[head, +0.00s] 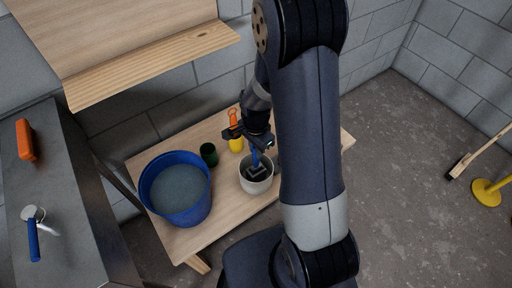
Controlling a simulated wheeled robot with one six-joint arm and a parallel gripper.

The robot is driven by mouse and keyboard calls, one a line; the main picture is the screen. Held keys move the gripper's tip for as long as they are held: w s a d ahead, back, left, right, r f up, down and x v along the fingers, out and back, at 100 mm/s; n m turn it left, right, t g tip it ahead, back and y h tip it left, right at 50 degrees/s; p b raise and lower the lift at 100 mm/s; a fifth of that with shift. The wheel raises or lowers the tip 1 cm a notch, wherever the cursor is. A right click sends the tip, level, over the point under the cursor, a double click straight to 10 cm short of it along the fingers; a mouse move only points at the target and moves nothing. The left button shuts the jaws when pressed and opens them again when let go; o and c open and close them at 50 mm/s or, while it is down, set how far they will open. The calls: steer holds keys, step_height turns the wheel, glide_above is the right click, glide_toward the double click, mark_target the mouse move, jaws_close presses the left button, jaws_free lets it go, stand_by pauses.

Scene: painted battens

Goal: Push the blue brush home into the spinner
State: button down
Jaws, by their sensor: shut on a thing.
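The blue brush (255,158) stands roughly upright below my gripper (254,145), which is shut on its upper part. The lower end of the brush is inside the spinner, a pale round pot (257,188) with a dark inside, on the wooden bench. How deep the brush sits and whether it touches the bottom I cannot tell. My arm hides part of the bench to the right of the spinner.
A blue bucket (150,204) of greyish liquid stands left of the spinner. A dark green cup (209,155) and an orange-and-yellow item (235,144) stand close behind. A wooden shelf (155,66) overhangs at the upper left. Open floor (400,190) lies right.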

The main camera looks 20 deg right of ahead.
steer(key=shift+f, duration=0.3)
steer(key=c, duration=1.2)
jaws_free()
steer(key=shift+r, duration=0.1)
step_height(320, 180, up, 11)
steer(key=shift+f+p, duration=0.1)
steer(key=shift+p, duration=0.4)
step_height(320, 180, down, 10)
steer(key=shift+f+b, duration=0.1)
steer(key=shift+b, duration=0.2)
